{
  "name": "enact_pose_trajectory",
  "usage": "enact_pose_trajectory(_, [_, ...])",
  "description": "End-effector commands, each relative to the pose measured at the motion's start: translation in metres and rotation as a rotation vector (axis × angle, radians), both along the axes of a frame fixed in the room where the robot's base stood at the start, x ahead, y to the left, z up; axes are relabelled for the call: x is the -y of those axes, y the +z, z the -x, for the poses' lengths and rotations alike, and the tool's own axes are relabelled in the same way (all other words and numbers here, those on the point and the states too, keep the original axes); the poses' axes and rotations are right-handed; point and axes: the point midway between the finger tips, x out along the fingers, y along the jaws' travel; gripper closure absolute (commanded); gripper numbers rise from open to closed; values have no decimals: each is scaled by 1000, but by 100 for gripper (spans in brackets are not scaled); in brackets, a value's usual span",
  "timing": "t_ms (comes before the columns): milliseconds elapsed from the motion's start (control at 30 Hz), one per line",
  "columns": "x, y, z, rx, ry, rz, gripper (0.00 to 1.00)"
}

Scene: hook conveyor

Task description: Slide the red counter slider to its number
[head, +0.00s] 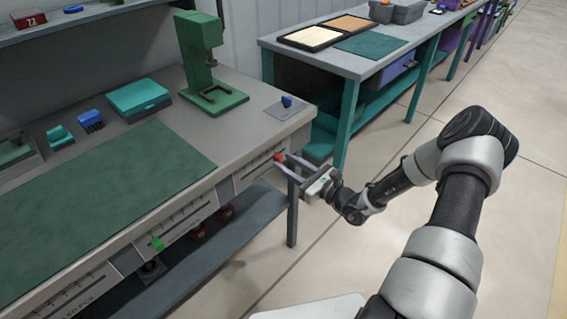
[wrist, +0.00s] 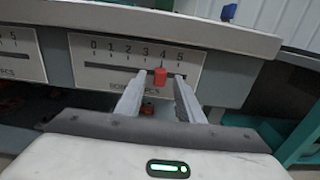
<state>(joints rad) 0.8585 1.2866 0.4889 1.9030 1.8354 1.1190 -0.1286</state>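The red counter slider (wrist: 160,76) sits on a dark horizontal slot in a white scale plate (wrist: 84,58) on the bench's front face. The plate is marked 0 to 5, and the slider stands just below the 4. Lettering under the slot is partly hidden by my fingers. My gripper (wrist: 158,77) is open, with one fingertip on each side of the slider and a visible gap on both sides. In the head view the red slider (head: 279,157) shows at the right end of the bench front, at the tips of my gripper (head: 285,162).
Another scale plate lies to the left in the wrist view (wrist: 18,55). A green slider (head: 157,243) sits on a scale farther along the bench front. A green press (head: 210,62) and a blue piece (head: 287,101) stand on the bench top. A lower shelf (head: 215,245) runs underneath.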

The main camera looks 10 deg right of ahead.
Motion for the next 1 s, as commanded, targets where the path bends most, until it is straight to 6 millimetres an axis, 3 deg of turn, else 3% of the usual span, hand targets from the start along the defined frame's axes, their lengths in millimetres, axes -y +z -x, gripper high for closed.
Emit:
enact_pose_trajectory(200, [-11, 0, -15, 0, 0, 0, 66])
enact_pose_trajectory(500, [-12, 0, -16, 0, -1, 0, 66])
enact_pose_trajectory(700, [-12, 0, -16, 0, 0, 0, 99])
enact_pose_trajectory(1000, [-12, 0, -16, 1, 0, 1, 100])
